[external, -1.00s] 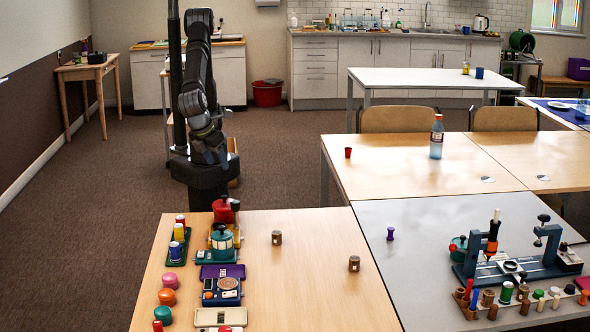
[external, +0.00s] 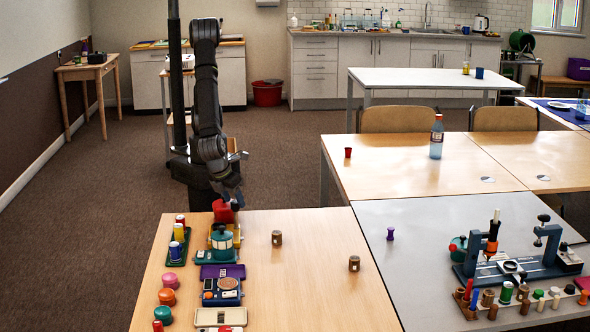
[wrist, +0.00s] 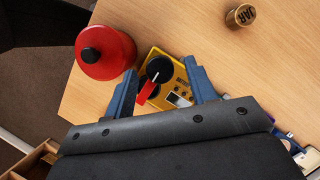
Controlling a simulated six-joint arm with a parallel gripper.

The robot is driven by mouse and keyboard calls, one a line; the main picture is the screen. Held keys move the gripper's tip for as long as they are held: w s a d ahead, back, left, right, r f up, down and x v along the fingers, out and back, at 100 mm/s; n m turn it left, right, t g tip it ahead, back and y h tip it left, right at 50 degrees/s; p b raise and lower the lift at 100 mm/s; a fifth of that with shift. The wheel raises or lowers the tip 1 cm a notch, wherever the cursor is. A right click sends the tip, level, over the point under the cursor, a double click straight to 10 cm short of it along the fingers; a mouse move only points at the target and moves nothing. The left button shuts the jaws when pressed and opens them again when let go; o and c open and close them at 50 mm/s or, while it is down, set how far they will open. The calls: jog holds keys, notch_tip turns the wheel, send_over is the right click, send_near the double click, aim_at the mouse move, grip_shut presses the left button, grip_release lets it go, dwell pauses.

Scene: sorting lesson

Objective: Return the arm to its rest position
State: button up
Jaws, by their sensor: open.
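My arm reaches down at the table's far left end in the external view, with my gripper (external: 235,198) just behind and above the red lidded pot (external: 222,210). In the wrist view my gripper (wrist: 163,88) is open, its two blue fingers apart with nothing clamped between them. The red pot with a black knob (wrist: 105,52) lies left of the fingers.
The wooden table (external: 300,290) bears a teal pot (external: 222,243), a tray of small cans (external: 179,243), several coloured lidded jars along its left edge and two brown jars (external: 277,238). A grey table (external: 400,215) adjoins on the right. The table's middle is mostly clear.

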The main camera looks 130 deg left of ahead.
jog(key=shift+a+f, duration=0.15)
jog(key=shift+f, duration=0.2)
jog(key=v, duration=1.8)
jog(key=x, duration=1.7)
jog(key=shift+a+f, duration=0.15)
jog(key=shift+f, duration=0.1)
jog(key=shift+a+f+n, duration=0.1)
jog(key=shift+f+n, duration=0.2)
jog(key=n+g, duration=0.1)
jog(key=n, duration=0.2)
jog(key=shift+w+n+g, duration=0.15)
jog(key=shift+n+g, duration=0.25)
jog(key=n+g+h, duration=0.1)
jog(key=n, duration=0.2)
jog(key=shift+r+n, duration=0.1)
jog(key=shift+n, duration=0.2)
jog(key=n, duration=0.2)
jog(key=n+g+h, duration=0.1)
jog(key=n, duration=0.2)
jog(key=shift+w+a+h, duration=0.15)
jog(key=shift+a+h, duration=0.05)
jog(key=shift+h, duration=0.1)
jog(key=n+h, duration=0.1)
jog(key=n, duration=0.2)
jog(key=shift+n+g, duration=0.3)
jog(key=shift+g, duration=0.1)
